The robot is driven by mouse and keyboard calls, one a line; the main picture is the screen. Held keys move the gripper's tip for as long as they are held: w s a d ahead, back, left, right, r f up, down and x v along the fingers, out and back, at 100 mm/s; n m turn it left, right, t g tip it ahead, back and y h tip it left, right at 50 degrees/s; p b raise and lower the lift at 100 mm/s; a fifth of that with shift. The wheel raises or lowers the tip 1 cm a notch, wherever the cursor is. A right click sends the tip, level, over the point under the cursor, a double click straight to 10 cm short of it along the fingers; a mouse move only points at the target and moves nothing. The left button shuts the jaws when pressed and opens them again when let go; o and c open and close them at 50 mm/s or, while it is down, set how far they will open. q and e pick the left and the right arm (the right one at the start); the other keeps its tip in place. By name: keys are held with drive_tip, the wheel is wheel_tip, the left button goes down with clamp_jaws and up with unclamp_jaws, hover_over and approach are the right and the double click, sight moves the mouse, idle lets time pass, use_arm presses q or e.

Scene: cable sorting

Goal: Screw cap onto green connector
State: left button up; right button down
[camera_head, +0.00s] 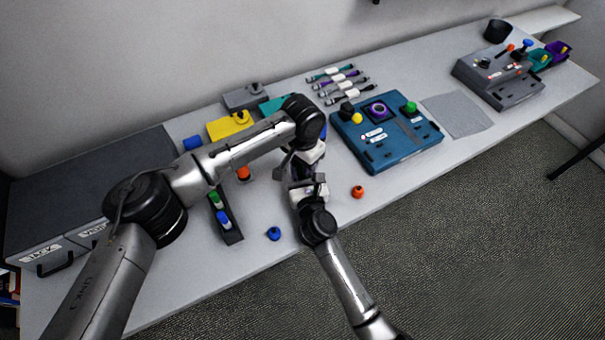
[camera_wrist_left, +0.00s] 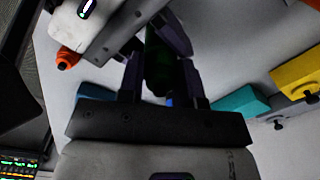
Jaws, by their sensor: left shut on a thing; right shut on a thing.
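In the left wrist view, a dark green connector (camera_wrist_left: 158,66) stands between the fingers of my left gripper (camera_wrist_left: 161,82), which is shut on it. My right gripper (camera_wrist_left: 152,38) comes in from the upper left, its fingers close around the far end of the same piece. It is shut on a part there, likely the cap, which is too dark and covered to tell apart from the connector. In the head view my left gripper (camera_head: 304,160) and right gripper (camera_head: 300,182) meet above the table's front half. The arms hide the held parts there.
A dark rack (camera_head: 230,236) holds green and blue pieces. A blue cap (camera_head: 273,233) and an orange cap (camera_head: 357,191) lie near the front edge. A teal board (camera_head: 400,156) stands to the right. Several cables (camera_head: 340,84) lie behind. A grey mat (camera_head: 457,114) is bare.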

use_arm(q)
drive_tip(key=o, duration=1.1)
drive_tip(key=shift+d, duration=0.1)
wheel_tip(320, 180, up, 12)
drive_tip(key=shift+r, duration=0.1)
drive_tip(key=shift+a, duration=0.2)
use_arm(e)
drive_tip(key=c, duration=0.6)
unclamp_jaws()
drive_tip(key=shift+c, duration=0.2)
drive_tip(key=shift+s, duration=0.15)
drive_tip(key=shift+s, duration=0.3)
use_arm(q)
wheel_tip(320, 180, up, 2)
drive_tip(key=p, duration=0.2)
drive_tip(key=shift+r+p, duration=0.25)
drive_tip(key=shift+p, duration=0.1)
use_arm(e)
drive_tip(key=v, duration=1.3)
drive_tip(key=shift+d, duration=0.15)
